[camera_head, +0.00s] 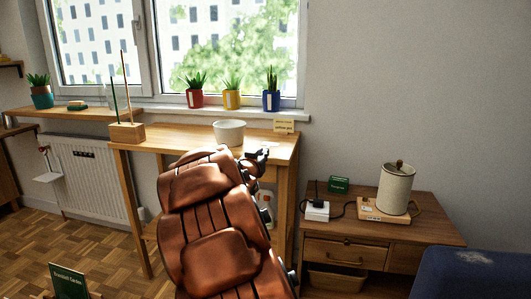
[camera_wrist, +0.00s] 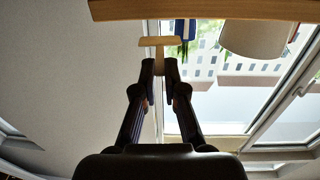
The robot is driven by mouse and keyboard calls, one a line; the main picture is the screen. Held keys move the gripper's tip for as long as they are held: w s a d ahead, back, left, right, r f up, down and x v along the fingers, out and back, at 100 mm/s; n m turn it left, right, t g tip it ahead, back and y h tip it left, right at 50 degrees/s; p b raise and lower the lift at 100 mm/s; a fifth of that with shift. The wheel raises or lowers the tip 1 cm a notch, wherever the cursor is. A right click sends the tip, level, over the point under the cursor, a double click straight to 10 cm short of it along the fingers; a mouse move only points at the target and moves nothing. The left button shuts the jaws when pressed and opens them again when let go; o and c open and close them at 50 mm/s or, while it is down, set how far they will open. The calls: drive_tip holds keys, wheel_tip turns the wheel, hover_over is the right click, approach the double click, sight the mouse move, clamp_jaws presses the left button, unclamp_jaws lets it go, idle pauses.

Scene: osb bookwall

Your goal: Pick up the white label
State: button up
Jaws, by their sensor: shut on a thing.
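The white label (camera_head: 284,126) shows in the head view as a small cream card with two lines of dark text, at the right end of the window table. My gripper (camera_head: 267,152) shows small and dark just below and left of it. In the wrist view, which is upside down, my gripper (camera_wrist: 160,68) is shut on the stem of a pale T-shaped piece, which looks like the white label (camera_wrist: 159,42) seen from another side. Its lettering does not show there. I cannot tell whether it touches the table.
A white pot (camera_head: 229,132) stands on the wooden table (camera_head: 180,140), left of the label. Red, yellow and blue pots (camera_head: 271,101) line the sill. A brown padded leather form (camera_head: 215,220) hides the table's front. A low cabinet (camera_head: 428,225) with a canister (camera_head: 396,190) stands right.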

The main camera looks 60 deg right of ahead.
drive_tip(key=w+r+p+v, duration=0.1)
drive_tip(key=w+p+v, duration=0.1)
drive_tip(key=v, duration=1.1)
drive_tip(key=shift+w+a+p, duration=0.3)
drive_tip(key=shift+a+p, duration=0.2)
drive_tip(key=shift+p, duration=0.25)
